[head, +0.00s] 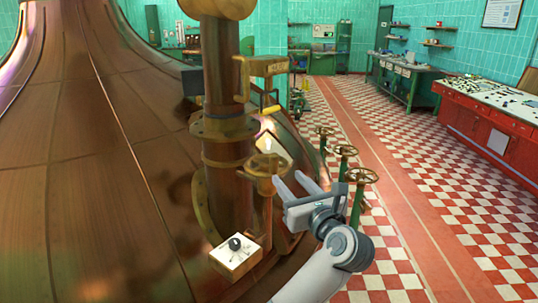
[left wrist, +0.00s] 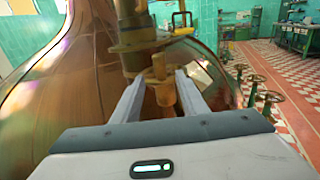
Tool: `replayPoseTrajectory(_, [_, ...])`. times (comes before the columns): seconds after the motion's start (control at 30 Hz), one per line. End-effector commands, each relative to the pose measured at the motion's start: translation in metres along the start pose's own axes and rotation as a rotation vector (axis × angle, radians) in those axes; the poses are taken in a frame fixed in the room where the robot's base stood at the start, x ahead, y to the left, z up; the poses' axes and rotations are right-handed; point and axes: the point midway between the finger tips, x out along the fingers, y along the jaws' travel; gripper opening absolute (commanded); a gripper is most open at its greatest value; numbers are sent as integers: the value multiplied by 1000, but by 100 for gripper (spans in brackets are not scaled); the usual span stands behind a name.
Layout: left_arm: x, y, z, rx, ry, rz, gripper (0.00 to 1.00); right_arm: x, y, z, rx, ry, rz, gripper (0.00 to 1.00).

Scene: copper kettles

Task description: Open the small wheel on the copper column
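The copper column (head: 222,110) stands upright beside the big kettle in the head view. The small brass wheel (head: 267,165) sits on a short stem low at the column's right side. My left gripper (head: 289,177) is just right of the wheel, its two fingers apart and pointing towards it. In the left wrist view, the wheel's brass hub and stem (left wrist: 160,78) show between the open fingers, with gaps on both sides. No contact is clear. The left gripper (left wrist: 160,82) holds nothing that I can see. My right gripper is in neither view.
The copper kettle (head: 90,150) fills the left. A bracket with a yellow handle (head: 270,110) juts from the column above the wheel. A white box with a black knob (head: 236,256) is below. Several green-post wheels (head: 360,177) stand at right. The checkered floor (head: 440,190) beyond is clear.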

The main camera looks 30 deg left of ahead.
Motion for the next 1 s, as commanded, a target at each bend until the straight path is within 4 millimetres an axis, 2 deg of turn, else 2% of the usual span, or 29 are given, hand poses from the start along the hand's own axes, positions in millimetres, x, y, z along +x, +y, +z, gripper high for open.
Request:
replayPoseTrajectory(0.7, [124, 2, 4, 4, -1, 3, 39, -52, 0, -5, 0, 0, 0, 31])
replayPoseTrajectory(1.0, [148, 0, 1, 1, -1, 1, 39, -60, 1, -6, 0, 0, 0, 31])
